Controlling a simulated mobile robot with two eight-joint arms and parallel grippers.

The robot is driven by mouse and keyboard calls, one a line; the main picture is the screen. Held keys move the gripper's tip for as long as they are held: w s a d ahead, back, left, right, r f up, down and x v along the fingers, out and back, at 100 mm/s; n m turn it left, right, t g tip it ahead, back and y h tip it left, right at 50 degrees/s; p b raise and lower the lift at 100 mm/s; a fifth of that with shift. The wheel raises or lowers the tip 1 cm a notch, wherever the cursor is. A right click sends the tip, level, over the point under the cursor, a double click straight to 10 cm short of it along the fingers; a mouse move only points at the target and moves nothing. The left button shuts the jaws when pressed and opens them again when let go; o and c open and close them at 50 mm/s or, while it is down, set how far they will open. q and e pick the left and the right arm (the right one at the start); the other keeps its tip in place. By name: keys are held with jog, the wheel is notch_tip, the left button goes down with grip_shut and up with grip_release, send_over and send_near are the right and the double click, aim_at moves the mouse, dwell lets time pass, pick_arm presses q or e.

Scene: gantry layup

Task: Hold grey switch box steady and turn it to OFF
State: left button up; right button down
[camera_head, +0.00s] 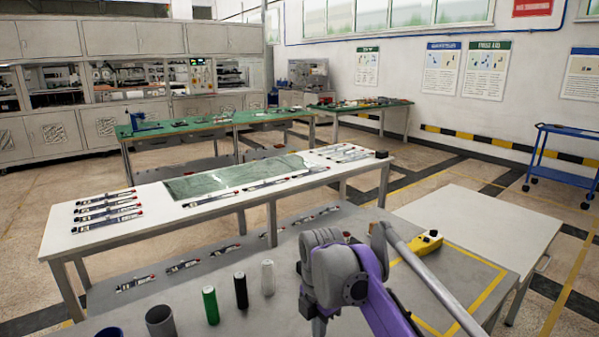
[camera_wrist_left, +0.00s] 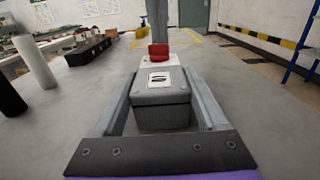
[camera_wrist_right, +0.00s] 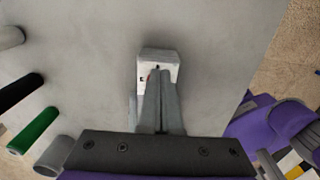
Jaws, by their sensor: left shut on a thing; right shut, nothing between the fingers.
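The grey switch box (camera_wrist_left: 160,112) sits between the fingers of my left gripper (camera_wrist_left: 162,85) in the left wrist view. Its top has a light label with a dark symbol (camera_wrist_left: 159,79), and a red knob (camera_wrist_left: 158,52) stands at its far end. The left fingers are shut on its sides. In the right wrist view, the box (camera_wrist_right: 157,55) shows its pale face, with a little red beside the fingers. My right gripper (camera_wrist_right: 163,73) is shut and empty, its tips over that face; contact is unclear. In the head view, my purple-and-grey arm hides most of the box.
Green (camera_head: 210,305), black (camera_head: 241,291) and white (camera_head: 267,277) cylinders stand left on the grey table (camera_head: 225,268). A yellow box (camera_head: 426,242) lies to the right, near yellow floor-style tape. A white bench (camera_head: 150,225) with a green sheet stands beyond.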

jog(key=shift+w+a, duration=0.2)
jog(key=shift+w, duration=0.05)
jog(key=shift+d, duration=0.1)
dwell(0.5)
jog(key=shift+w+d, duration=0.2)
jog(key=shift+w, duration=0.1)
notch_tip(320, 180, up, 6)
dwell(0.4)
jog(key=shift+s+d+f, duration=0.1)
jog(key=shift+d+f, duration=0.05)
jog(key=shift+f, duration=0.85)
jog(key=shift+s+d+f, duration=0.1)
jog(key=shift+d+f, duration=0.05)
jog(key=shift+f, duration=0.85)
jog(key=shift+s+d+f, duration=0.1)
jog(key=shift+d+f, duration=0.05)
jog(key=shift+f, duration=0.85)
jog(key=shift+s+a, duration=0.25)
jog(key=shift+a, duration=0.3)
